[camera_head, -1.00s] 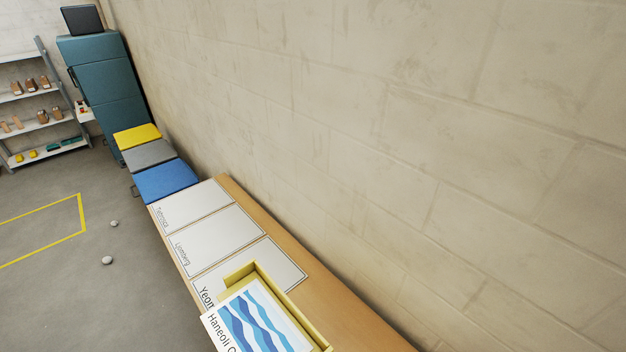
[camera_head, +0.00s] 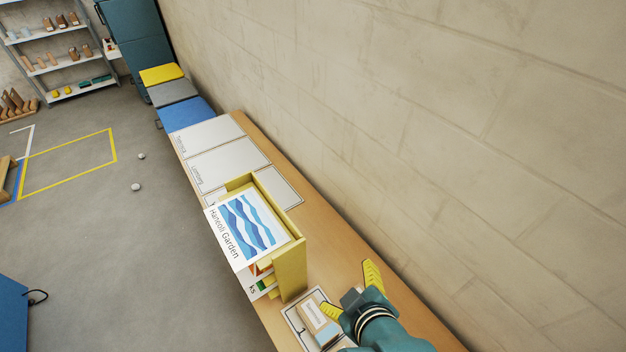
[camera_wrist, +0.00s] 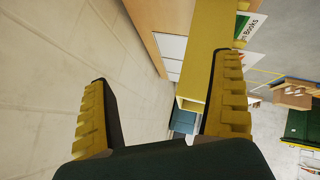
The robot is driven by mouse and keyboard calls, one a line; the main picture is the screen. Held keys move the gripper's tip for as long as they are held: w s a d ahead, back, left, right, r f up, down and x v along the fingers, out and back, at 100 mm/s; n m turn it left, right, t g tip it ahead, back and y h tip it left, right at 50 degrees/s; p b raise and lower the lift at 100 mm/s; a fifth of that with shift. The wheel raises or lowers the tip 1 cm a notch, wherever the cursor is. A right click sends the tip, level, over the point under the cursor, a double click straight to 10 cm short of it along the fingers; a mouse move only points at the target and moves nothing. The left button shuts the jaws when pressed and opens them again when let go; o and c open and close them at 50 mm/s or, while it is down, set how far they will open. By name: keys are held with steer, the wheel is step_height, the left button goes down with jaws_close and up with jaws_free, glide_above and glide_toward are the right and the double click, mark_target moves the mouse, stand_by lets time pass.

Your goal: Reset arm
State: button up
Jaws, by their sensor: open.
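My gripper (camera_head: 352,290) is at the lower right of the head view, above the wooden bench top and close to the wall. Its yellow ribbed fingers are spread wide. In the wrist view my gripper (camera_wrist: 165,115) is open, with nothing between the fingers. A yellow box-like stand (camera_head: 291,272) stands on the bench to the left of my gripper. It bears a sheet with blue waves (camera_head: 250,225) reading "Haneoli Garden". A small wood-and-white block (camera_head: 318,318) lies on a white outlined card beside and partly behind my gripper.
The wooden bench (camera_head: 345,245) runs along the block wall (camera_head: 430,120). White labelled panels (camera_head: 228,160) lie on its far part. Blue, grey and yellow pads (camera_head: 187,113) lie beyond. Shelves (camera_head: 60,48) stand far left. Open grey floor (camera_head: 110,240) lies left of the bench.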

steer(key=w+a+r+m+t, duration=0.1)
steer(key=w+r+t, duration=0.15)
steer(key=r, duration=0.45)
steer(key=w+a+r+t, duration=0.1)
steer(key=a+r+t, duration=0.15)
steer(key=r, duration=0.45)
steer(key=s+r+m+t+h+p, duration=0.1)
steer(key=r+p, duration=0.5)
steer(key=r, duration=0.7)
steer(key=s+d+r+m+t+p, duration=0.1)
steer(key=s+r+m+t+p, duration=0.2)
steer(key=r+p, duration=0.4)
steer(key=s+d+r+m+t+h+p, duration=0.1)
steer(key=r+m+t+p, duration=0.3)
steer(key=r, duration=1.7)
steer(key=s+p, duration=0.1)
steer(key=p, duration=0.2)
steer(key=shift+s+d+h, duration=0.15)
steer(key=shift+d+h, duration=0.1)
steer(key=shift+h, duration=0.05)
